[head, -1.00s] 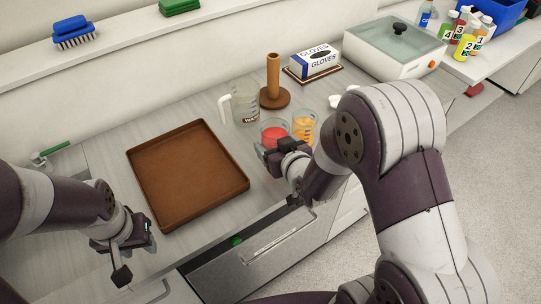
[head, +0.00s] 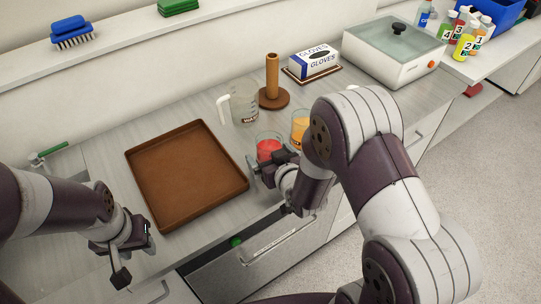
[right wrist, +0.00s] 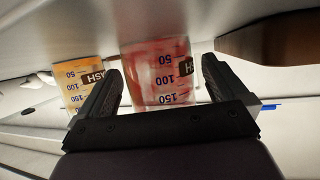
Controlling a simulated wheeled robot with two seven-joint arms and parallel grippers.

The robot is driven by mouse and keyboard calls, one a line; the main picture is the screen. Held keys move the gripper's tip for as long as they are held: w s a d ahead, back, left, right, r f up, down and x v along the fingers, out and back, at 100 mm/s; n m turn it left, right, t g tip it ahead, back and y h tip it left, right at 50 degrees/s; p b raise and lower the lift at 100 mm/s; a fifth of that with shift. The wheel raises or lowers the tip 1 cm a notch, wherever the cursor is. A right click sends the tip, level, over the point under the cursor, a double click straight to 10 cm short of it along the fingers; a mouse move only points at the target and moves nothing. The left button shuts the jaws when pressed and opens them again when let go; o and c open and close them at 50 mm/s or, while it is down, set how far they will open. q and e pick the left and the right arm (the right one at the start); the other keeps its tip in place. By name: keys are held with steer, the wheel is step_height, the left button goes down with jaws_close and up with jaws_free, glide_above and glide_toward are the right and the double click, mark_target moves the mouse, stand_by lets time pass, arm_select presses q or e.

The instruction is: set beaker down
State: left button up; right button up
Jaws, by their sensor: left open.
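A clear beaker with red contents (head: 269,147) is at the front of the counter, just right of the brown tray (head: 146,160). In the right wrist view the red beaker (right wrist: 158,75) is upside down in the picture, between the two fingers of my right gripper (right wrist: 162,85). My right gripper (head: 272,167) is around it from the front; the arm hides part of it. I cannot tell if its base touches the counter. My left gripper (head: 133,258) is open and empty at the tray's front left.
A beaker with orange contents (head: 299,126) stands just behind and right of the red one. A clear jug (head: 244,108) and a wooden peg stand (head: 273,95) are behind. A glove box (head: 314,62) and a lidded white box (head: 388,60) are farther back. A drawer in front is open.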

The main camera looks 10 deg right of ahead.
arm_select(q)
steer(key=shift+r, duration=0.25)
arm_select(e)
steer(key=shift+r, duration=0.25)
arm_select(q)
steer(key=shift+r+p, duration=0.2)
steer(key=shift+p, duration=0.2)
arm_select(e)
steer(key=s+d+r+g+h, duration=0.1)
steer(key=s+d+r+g, duration=0.1)
steer(key=s+g, duration=0.4)
steer(key=s+d+r+m+g+h, duration=0.1)
steer(key=s+g, duration=0.4)
steer(key=s, duration=0.8)
steer(key=shift+d+r+m+g, duration=0.3)
steer(key=shift+d+r+g, duration=0.1)
steer(key=shift+d, duration=0.3)
